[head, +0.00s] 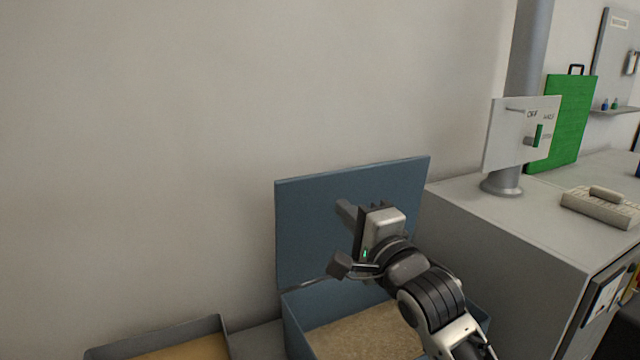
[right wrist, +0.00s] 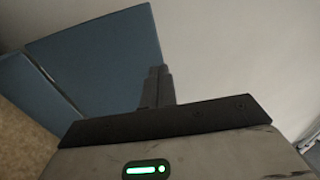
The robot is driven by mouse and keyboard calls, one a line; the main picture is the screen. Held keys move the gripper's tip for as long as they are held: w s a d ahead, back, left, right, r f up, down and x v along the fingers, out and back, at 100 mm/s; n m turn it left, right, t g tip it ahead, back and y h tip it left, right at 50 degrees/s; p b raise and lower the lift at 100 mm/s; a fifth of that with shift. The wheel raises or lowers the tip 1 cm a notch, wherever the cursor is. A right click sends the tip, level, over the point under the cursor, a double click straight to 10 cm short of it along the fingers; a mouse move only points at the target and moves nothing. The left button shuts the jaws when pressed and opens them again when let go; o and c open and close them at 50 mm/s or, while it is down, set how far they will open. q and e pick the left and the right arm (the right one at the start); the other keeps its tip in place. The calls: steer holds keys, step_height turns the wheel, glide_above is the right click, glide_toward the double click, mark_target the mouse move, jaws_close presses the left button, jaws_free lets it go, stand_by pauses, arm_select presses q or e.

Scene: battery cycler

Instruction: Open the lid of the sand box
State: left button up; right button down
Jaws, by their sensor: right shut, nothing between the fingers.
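The sand box (head: 297,337) is a blue box with tan sand (head: 345,335) inside. Its blue lid (head: 310,225) stands raised, close to upright, at the back of the box near the wall. The lid also shows in the right wrist view (right wrist: 100,60), with the sand at the left edge. My right gripper (head: 343,208) is in front of the lid and above the sand. Its fingers are shut with nothing between them, and they show together in the right wrist view (right wrist: 157,85). I cannot tell whether the fingertips touch the lid. My left gripper is not in view.
A grey cabinet (head: 500,235) stands right of the box, bearing a post with an OFF switch panel (head: 508,135), a green board (head: 568,120) and a light grey device (head: 600,207). A shallow tray (head: 222,335) lies left of the box. The wall is close behind.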

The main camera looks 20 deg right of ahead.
mark_target(313, 177)
steer(key=w, duration=0.3)
steer(key=w+p, duration=0.1)
steer(key=w, duration=0.2)
steer(key=w+r, duration=0.1)
steer(key=w, duration=0.3)
steer(key=shift+a+r, duration=0.1)
steer(key=shift+a, duration=0.3)
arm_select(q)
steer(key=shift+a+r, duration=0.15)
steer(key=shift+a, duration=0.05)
